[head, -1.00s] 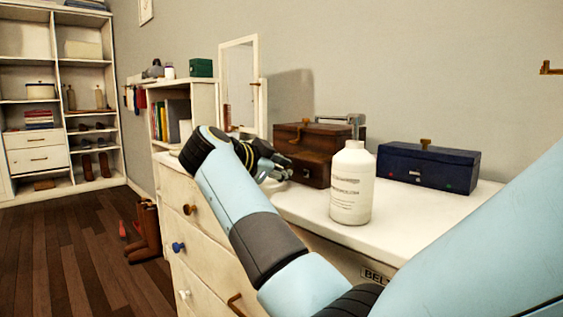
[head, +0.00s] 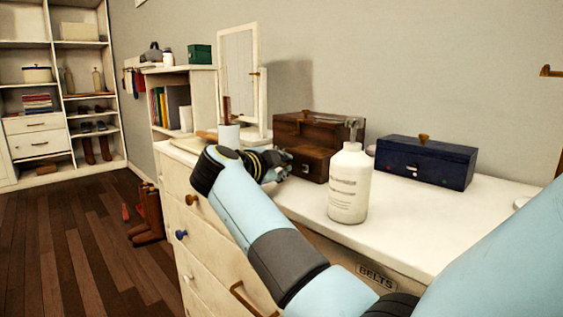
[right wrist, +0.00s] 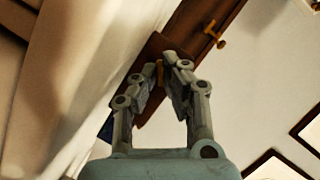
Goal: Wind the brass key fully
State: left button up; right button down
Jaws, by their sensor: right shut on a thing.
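A brown wooden box (head: 322,132) stands on the white dresser top, between the mirror and a blue box. My right gripper (head: 283,166) is at the left side of the wooden box, near its lower front part. In the right wrist view, my right gripper (right wrist: 166,82) is shut on a small brass piece, the brass key (right wrist: 160,73), against dark wood. In the head view the key is hidden by the fingers. How far it is turned cannot be told. My left gripper is not in view.
A white bottle (head: 349,184) stands in front of the wooden box, close to my right arm. A blue box (head: 425,163) is to the right. A mirror (head: 238,80) and a white cup (head: 229,135) are to the left. The dresser top (head: 420,228) is clear at front right.

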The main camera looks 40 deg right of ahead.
jog(key=shift+f, duration=0.1)
dwell(0.3)
jog(key=c, duration=1.5)
grip_release()
notch_tip(320, 180, up, 10)
